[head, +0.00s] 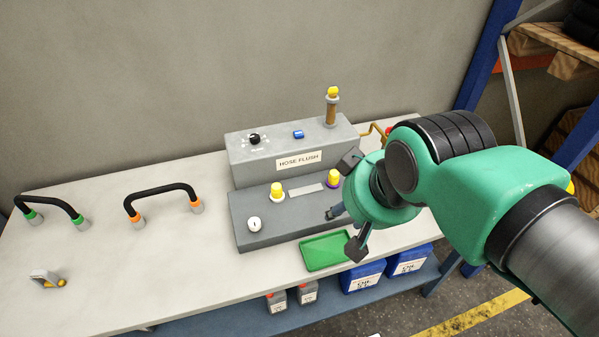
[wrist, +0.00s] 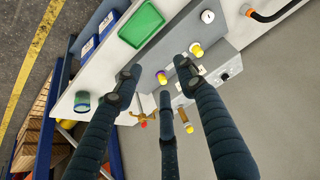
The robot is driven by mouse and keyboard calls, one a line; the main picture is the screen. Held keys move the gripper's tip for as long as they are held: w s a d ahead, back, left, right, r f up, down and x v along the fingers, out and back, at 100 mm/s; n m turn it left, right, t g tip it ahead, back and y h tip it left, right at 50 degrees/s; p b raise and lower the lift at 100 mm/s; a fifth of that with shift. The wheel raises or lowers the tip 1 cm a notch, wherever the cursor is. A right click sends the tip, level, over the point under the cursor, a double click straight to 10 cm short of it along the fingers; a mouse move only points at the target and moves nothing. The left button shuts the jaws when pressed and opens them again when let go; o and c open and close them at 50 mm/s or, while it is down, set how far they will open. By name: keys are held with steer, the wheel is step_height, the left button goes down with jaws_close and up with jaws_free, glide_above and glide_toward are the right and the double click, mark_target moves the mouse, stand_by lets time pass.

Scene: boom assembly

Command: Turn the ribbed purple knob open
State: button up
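The fingers show in the wrist view (wrist: 160,78) apart from the fitting; I cannot tell the remaining distance.
The HOSE FLUSH box (head: 290,150) stands behind the block (head: 300,220). A second yellow-topped fitting (head: 277,191) and a white dial (head: 254,224) are to the left. A green tray (head: 325,252) lies in front. A brass valve with a red end (wrist: 143,119) is close by.

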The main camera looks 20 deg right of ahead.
steer(key=shift+o, duration=1)
